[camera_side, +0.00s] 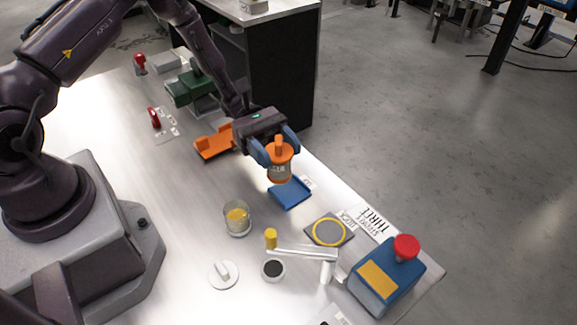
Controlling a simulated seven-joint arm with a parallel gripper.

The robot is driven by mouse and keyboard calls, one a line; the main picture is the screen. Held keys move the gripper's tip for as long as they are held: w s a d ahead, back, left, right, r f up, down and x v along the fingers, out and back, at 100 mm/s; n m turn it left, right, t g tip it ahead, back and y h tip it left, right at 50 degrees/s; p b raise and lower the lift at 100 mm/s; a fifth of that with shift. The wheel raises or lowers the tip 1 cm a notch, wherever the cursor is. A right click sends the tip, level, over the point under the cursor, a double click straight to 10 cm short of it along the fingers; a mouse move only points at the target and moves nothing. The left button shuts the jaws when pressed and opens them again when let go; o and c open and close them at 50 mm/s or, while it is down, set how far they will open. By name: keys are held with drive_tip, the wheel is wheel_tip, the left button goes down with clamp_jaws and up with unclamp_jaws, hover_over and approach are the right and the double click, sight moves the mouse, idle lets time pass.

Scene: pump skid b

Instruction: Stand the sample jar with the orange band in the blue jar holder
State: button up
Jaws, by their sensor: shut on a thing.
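The sample jar with the orange band (279,174) is upright, with an orange knob and lid on top and a label on its side. My gripper (276,150) is shut on this jar near its lid, one blue finger on each side. The blue jar holder (291,194) is a shallow blue tray on the bench, just below and right of the jar in the picture. The jar's bottom shows just above the holder's far left edge. I cannot tell the exact height of the gap.
A jar with yellow contents (237,219) stands nearer the front. An orange holder (213,143) lies left of my gripper. A pad with a yellow ring (329,231), a pale lever (305,253) and a blue box with a red button (384,275) are at the right.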

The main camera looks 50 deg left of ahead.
sight(288, 168)
drive_tip(key=shift+w+d+f, duration=0.2)
drive_tip(key=shift+w+f, duration=0.75)
drive_tip(key=shift+f, duration=0.2)
drive_tip(key=shift+w+f, duration=0.15)
drive_tip(key=shift+f, duration=1.55)
drive_tip(key=o, duration=1)
drive_tip(key=shift+f, duration=0.1)
drive_tip(key=shift+o, duration=0.2)
